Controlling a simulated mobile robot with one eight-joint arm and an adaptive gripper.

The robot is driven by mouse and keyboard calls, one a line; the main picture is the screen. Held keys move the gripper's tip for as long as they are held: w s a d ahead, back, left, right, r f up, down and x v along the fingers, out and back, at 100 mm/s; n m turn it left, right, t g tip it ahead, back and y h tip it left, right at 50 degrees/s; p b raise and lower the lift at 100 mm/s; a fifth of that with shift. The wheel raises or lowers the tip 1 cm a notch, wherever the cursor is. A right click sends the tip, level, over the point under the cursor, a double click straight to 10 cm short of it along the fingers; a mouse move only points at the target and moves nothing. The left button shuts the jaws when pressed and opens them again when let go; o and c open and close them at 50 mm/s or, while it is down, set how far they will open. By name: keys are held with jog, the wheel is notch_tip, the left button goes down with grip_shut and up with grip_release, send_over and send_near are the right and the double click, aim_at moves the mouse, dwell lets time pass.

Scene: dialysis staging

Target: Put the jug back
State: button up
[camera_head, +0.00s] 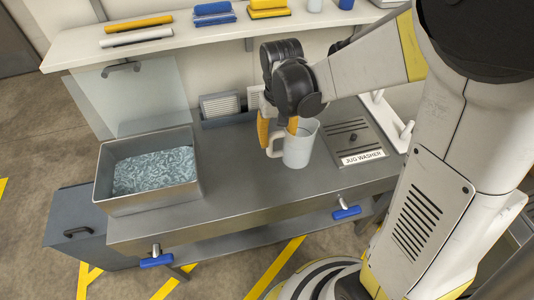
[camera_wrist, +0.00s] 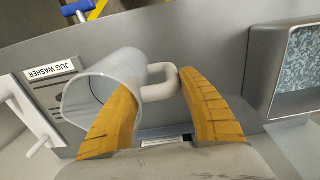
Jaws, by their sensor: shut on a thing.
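A pale grey-white jug (camera_head: 299,150) with a loop handle is upright or nearly so above the steel counter (camera_head: 230,165), just left of the jug washer (camera_head: 347,130). I cannot tell whether its base touches the counter. My gripper (camera_head: 278,131) comes down from above with its orange fingers shut on the jug on its handle side. In the wrist view, the jug (camera_wrist: 108,75) shows its open mouth, with one finger across its near rim and the other beside the handle (camera_wrist: 160,84). The washer's label (camera_wrist: 50,70) shows at the left there.
A steel basin (camera_head: 150,205) of rippled water stands on the counter's left. White pegs (camera_head: 385,115) rise at the washer's right. A shelf (camera_head: 200,38) with rolls, blue and yellow items and a cup overhangs the back. Blue-handled taps (camera_head: 347,212) jut from the front edge.

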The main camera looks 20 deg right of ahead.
jog(key=w+a+f+b, duration=0.1)
jog(key=a+f+b, duration=0.1)
jog(key=f, duration=0.4)
jog(key=shift+w+a+b, duration=0.3)
jog(key=shift+a+b, duration=0.05)
jog(key=shift+a, duration=0.35)
jog(key=shift+f, duration=0.2)
jog(key=o, duration=1.3)
jog(key=shift+o, duration=0.2)
